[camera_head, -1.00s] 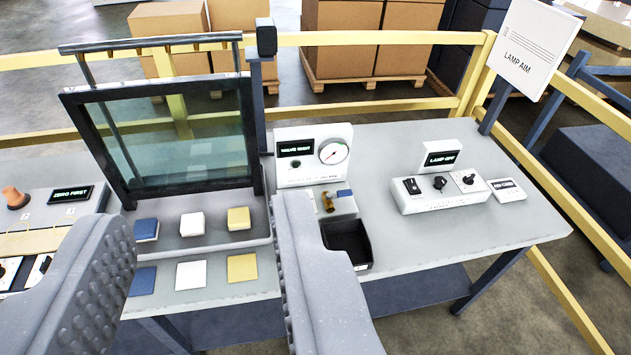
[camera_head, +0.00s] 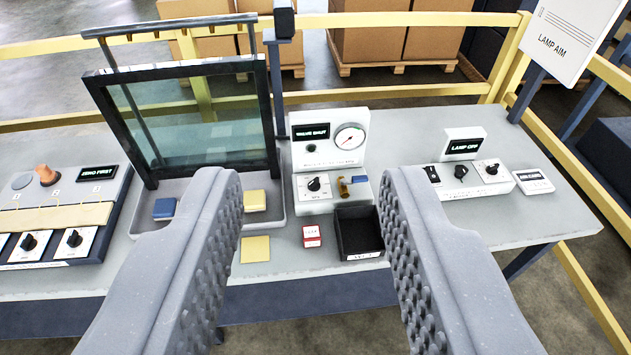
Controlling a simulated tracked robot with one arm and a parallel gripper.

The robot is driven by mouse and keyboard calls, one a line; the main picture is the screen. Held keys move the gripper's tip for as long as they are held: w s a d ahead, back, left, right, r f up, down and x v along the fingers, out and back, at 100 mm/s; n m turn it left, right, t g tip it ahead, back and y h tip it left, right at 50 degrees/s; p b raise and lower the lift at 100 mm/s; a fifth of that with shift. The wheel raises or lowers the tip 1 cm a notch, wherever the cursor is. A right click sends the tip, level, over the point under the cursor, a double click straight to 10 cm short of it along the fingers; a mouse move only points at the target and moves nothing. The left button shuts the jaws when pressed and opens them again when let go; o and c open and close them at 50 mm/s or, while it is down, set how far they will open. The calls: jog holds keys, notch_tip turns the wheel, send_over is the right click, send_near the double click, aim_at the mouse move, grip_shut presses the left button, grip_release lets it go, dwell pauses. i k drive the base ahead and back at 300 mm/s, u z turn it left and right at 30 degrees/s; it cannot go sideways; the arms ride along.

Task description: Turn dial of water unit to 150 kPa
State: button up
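The water unit (camera_head: 302,160) is a white box on the bench with a display reading "VALVE SHUT" and a round gauge (camera_head: 349,137). Its dial (camera_head: 314,184) is a black knob on a white plate on the lower front part. A brass-coloured valve (camera_head: 343,186) with a blue piece sits to the right of the dial. My gripper (camera_head: 315,210) is open and empty, its two grey fingers wide apart in the foreground. The dial shows between the fingers, farther off, and nothing touches it. The gauge's numbers are too small to read.
A black bin (camera_head: 358,232) and a small red-and-white box (camera_head: 312,236) lie before the unit. A glass screen (camera_head: 190,120) stands over a tray at left. A lamp panel (camera_head: 463,178) is at right. A knob panel (camera_head: 65,215) is at far left. Yellow rails run behind.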

aim_at(314, 185)
jog(key=k, duration=1.3)
jog(key=u, duration=0.5)
jog(key=i, duration=2.25)
jog(key=z, duration=0.85)
